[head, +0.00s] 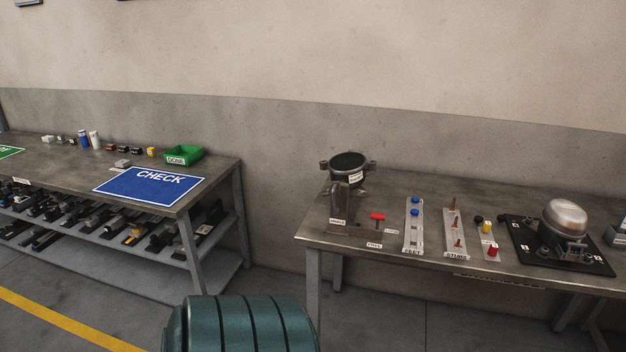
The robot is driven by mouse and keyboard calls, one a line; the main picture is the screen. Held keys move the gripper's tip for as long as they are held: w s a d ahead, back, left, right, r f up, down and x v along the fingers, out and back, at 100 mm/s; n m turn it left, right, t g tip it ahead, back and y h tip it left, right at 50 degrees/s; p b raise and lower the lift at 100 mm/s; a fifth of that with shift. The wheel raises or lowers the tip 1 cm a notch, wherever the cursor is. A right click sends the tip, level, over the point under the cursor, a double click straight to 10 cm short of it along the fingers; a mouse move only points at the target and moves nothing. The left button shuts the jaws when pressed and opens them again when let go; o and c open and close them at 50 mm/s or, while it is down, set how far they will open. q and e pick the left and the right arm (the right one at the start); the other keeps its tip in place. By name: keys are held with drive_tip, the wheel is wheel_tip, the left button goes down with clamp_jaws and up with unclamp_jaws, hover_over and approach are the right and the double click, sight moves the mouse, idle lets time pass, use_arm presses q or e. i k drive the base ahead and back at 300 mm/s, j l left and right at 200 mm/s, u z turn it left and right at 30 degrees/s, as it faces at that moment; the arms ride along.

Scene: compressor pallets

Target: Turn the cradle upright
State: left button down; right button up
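A dark round cup-like holder with side lugs (348,165), which looks like the cradle, sits on a metal stand (341,203) at the left end of the right-hand table. Its open mouth shows from above. I cannot tell its exact tilt at this size. A small red-topped lever (377,218) stands just right of the stand, with small labels by it, one reading FREE. Neither of my grippers is in view.
Right of the lever on the right-hand table (420,190) are strips with blue, copper and red parts and a silver-domed compressor (567,218) on a black plate. The left-hand table holds a blue CHECK mat (150,187) and green bin (184,156). A floor gap separates the tables.

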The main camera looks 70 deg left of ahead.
sight(351, 167)
drive_tip(key=j+u, duration=0.1)
drive_tip(key=u, duration=0.25)
drive_tip(key=j+u, duration=0.1)
drive_tip(key=u, duration=0.3)
drive_tip(key=i+j+u, duration=0.65)
drive_tip(key=i+j, duration=0.7)
drive_tip(key=i, duration=0.15)
